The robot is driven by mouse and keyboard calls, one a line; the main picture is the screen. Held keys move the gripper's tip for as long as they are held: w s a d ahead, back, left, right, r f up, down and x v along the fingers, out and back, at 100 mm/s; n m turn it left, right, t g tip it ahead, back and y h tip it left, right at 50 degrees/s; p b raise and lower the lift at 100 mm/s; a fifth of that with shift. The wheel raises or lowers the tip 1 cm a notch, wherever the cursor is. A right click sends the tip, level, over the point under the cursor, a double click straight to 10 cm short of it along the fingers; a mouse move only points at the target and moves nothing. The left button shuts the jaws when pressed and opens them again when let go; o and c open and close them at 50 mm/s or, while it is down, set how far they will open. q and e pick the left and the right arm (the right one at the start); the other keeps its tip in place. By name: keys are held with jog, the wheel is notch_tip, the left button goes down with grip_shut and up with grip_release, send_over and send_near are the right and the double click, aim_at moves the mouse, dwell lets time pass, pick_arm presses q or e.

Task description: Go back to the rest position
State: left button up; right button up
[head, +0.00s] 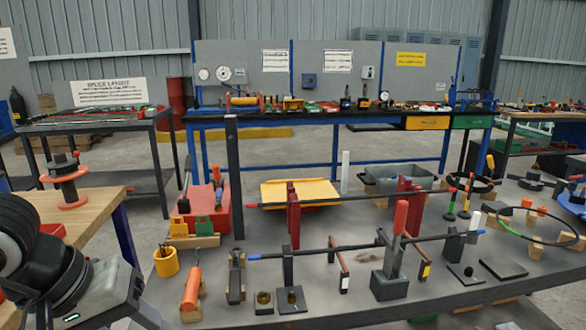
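My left arm comes in at the lower left. The dark block at its end, which looks like my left gripper (105,300), is at the bottom left, in front of the workbench's left corner. Its fingers are not clearly visible, so I cannot tell whether it is open or shut. I see nothing clearly held in it. My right gripper is not in view. A second dark bar (340,248) with a blue end lies nearer, across grey stands.
A wooden table (95,205) with a red-based spool (66,180) stands close to my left arm. A yellow cup (166,261) and an orange-handled tool (190,290) are at the workbench's near left. A green-black ring (525,238) lies at the right.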

pick_arm(q)
jog(key=s+d+n+g+h, duration=0.2)
jog(key=s+d+n+h, duration=0.15)
jog(key=d, duration=0.45)
jog(key=s+d+n+g+h, duration=0.2)
jog(key=d+n+h, duration=0.1)
jog(key=d+h, duration=0.3)
jog(key=w+d+r+n+t+h, duration=0.5)
jog(key=n+h, duration=0.3)
jog(key=n, duration=0.9)
jog(key=w+a+f+n+t+y, duration=0.3)
jog(key=f+n+t+y, duration=0.3)
jog(key=n, duration=0.8)
jog(key=w+a+f+n+t+y, duration=0.2)
jog(key=a+f+n+t+y, duration=0.35)
jog(key=n, duration=0.75)
jog(key=s+a+f+n+g+y, duration=0.1)
jog(key=s+f+n+g+y, duration=0.1)
jog(key=f+n, duration=0.5)
jog(key=s+a+f+n+g+y, duration=0.1)
jog(key=s+f+n+g+y, duration=0.2)
jog(key=s+f+n, duration=0.4)
notch_tip(320, 180, down, 6)
jog(key=shift+s+r+n+y, duration=0.25)
jog(key=shift+n+y, duration=0.45)
jog(key=shift+n, duration=0.05)
